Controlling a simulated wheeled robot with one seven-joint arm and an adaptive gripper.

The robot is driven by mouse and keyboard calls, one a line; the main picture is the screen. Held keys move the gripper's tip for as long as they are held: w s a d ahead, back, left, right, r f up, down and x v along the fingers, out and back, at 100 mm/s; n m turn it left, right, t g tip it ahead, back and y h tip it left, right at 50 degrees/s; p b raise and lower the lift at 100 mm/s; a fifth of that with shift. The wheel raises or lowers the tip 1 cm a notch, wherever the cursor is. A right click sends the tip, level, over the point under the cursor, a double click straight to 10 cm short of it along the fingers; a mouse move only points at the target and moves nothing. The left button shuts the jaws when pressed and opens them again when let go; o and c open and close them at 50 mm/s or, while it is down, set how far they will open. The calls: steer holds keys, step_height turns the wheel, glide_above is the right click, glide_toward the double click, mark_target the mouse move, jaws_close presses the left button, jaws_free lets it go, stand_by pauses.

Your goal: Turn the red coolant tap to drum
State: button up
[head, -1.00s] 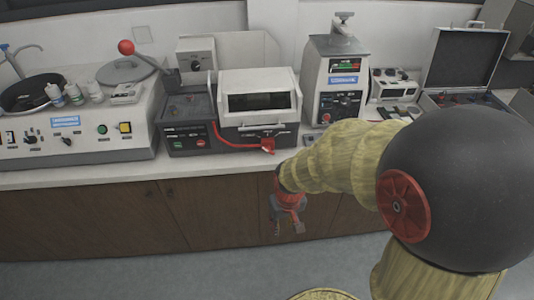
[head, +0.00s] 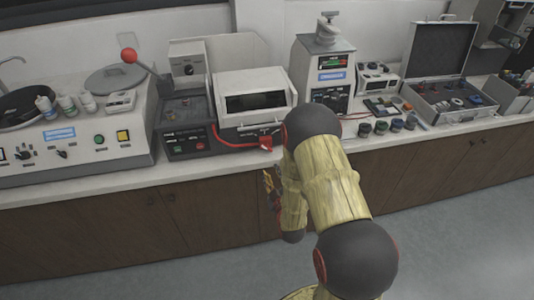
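The red coolant tap (head: 265,143) sits at the front right of the cutting machine (head: 253,98) with the white hood, near the counter's front edge. A red hose (head: 225,142) runs to it from the left. The tap is small here, and which way it points cannot be told. My gripper (head: 268,188) hangs in front of the cabinet doors, below the tap and apart from it. My arm partly hides it, and its fingers are too small to read.
The mounting press (head: 322,75) stands right of the cutting machine. Several small dark cups (head: 380,127) and an open case (head: 455,100) are further right. The floor in front is clear.

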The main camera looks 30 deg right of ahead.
mark_target(267, 149)
steer(key=shift+n+t+h, duration=0.3)
steer(key=shift+n+t, duration=0.2)
steer(key=shift+t, duration=0.4)
steer(key=w+r, duration=0.1)
steer(key=w, duration=0.1)
steer(key=w+d+r+b, duration=0.1)
steer(key=w, duration=0.2)
steer(key=w+d+r, duration=0.1)
steer(key=w+r, duration=0.1)
steer(key=shift+w+d+r, duration=0.1)
steer(key=shift+w+d, duration=0.05)
steer(key=shift+w, duration=0.25)
steer(key=c, duration=0.4)
steer(key=c, duration=0.3)
jaws_close()
